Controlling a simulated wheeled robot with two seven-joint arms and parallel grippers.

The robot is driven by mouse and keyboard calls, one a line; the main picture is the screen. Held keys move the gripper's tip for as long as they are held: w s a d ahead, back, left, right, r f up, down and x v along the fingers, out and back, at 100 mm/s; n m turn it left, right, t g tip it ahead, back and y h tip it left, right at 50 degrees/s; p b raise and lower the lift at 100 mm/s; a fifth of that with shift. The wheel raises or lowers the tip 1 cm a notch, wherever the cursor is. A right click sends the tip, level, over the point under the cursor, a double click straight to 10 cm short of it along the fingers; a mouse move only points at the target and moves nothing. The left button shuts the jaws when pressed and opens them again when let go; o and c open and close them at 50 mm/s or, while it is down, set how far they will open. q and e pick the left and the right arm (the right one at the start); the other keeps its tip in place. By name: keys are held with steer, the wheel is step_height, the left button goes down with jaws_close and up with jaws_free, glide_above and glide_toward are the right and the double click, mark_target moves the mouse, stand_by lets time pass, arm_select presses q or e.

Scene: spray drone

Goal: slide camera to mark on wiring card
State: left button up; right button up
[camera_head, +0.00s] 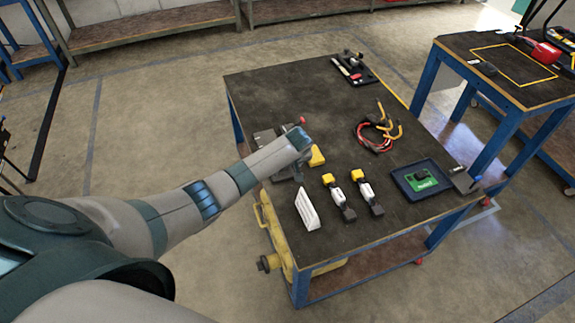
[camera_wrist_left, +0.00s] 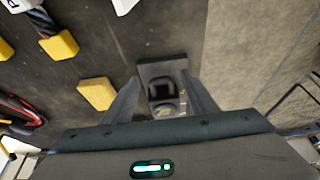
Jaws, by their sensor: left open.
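A grey block with a dark square opening (camera_wrist_left: 162,90), perhaps the camera, lies on the dark table in the left wrist view. My left gripper (camera_wrist_left: 163,84) is open, with one finger on each side of this block; I cannot tell whether they touch it. In the head view my left forearm reaches over the table's left edge and hides most of this spot. A white card-like piece (camera_head: 307,210) stands near the front left edge, perhaps the wiring card; no mark on it is readable. My right gripper is not in view.
A yellow block (camera_wrist_left: 97,93) lies close beside the left finger. Two yellow-ended connectors (camera_head: 335,195) (camera_head: 367,191), a red and yellow cable bundle (camera_head: 378,132) and a tray (camera_head: 404,190) with a green board (camera_head: 421,180) occupy the table. Its back middle is clear.

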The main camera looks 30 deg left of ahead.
arm_select(q)
steer(key=shift+r, duration=0.1)
steer(key=b+v, duration=0.1)
steer(key=v, duration=1.6)
steer(key=shift+s, duration=0.15)
steer(key=shift+d, duration=0.15)
